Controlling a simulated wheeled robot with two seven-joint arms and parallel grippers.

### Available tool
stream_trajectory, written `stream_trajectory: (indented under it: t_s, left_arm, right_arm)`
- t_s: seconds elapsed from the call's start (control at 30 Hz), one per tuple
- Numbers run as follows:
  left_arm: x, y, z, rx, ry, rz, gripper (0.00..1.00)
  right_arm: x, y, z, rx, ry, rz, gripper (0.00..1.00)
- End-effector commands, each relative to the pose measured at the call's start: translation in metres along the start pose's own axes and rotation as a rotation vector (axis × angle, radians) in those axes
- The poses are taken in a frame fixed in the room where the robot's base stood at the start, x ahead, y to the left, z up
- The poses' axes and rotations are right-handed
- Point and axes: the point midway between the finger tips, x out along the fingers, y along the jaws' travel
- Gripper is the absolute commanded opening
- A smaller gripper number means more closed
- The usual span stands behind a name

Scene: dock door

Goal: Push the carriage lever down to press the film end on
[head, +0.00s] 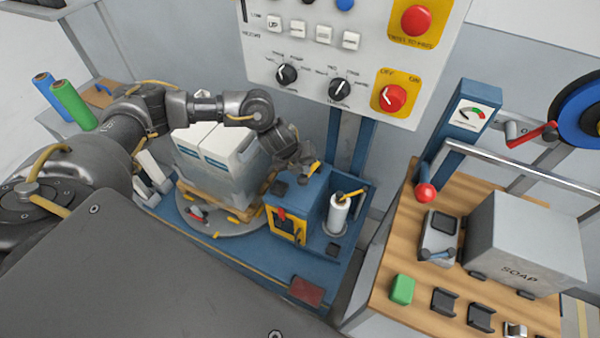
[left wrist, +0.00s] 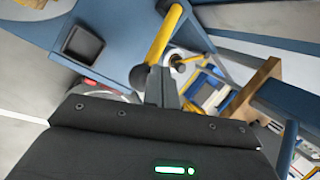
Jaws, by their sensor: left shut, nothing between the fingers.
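The blue carriage (head: 310,196) has a yellow front panel (head: 286,226) with a small red lever and a dark handle. A yellow bar (head: 314,169), likely the carriage lever, stands at its top; in the left wrist view it is a yellow rod (left wrist: 164,34) with a dark knob at its near end. My left gripper (head: 304,161) is shut and empty, right at this bar; its fingertips (left wrist: 160,88) are beside the knob, and I cannot tell whether they touch. A white film roll (head: 339,213) stands right of the carriage. My right gripper is out of view.
White cartons (head: 216,157) on a pallet stand on the round turntable left of the carriage. A control panel (head: 345,60) hangs behind. A wooden bench (head: 390,262) with a grey soap box (head: 525,242) is at right.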

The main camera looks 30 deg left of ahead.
Motion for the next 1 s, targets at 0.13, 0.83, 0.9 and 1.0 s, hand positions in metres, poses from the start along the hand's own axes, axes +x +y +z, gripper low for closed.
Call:
stream_trajectory:
  t_s: [0.13,0.83,0.9,1.0]
  left_arm:
    - [0.0019,0.0013,-0.0014,0.0,0.001,0.0,0.0]
    - [0.0079,0.0059,-0.0057,0.0,0.001,0.001,0.0]
    - [0.0085,0.0063,-0.0061,0.0,0.001,0.001,0.0]
    - [0.0094,0.007,-0.0068,0.0,0.001,0.001,0.0]
  right_arm:
    - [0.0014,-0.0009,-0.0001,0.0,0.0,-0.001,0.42]
    - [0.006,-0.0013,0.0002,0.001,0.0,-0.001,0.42]
    - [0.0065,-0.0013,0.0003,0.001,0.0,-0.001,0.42]
    - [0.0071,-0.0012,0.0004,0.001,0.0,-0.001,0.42]
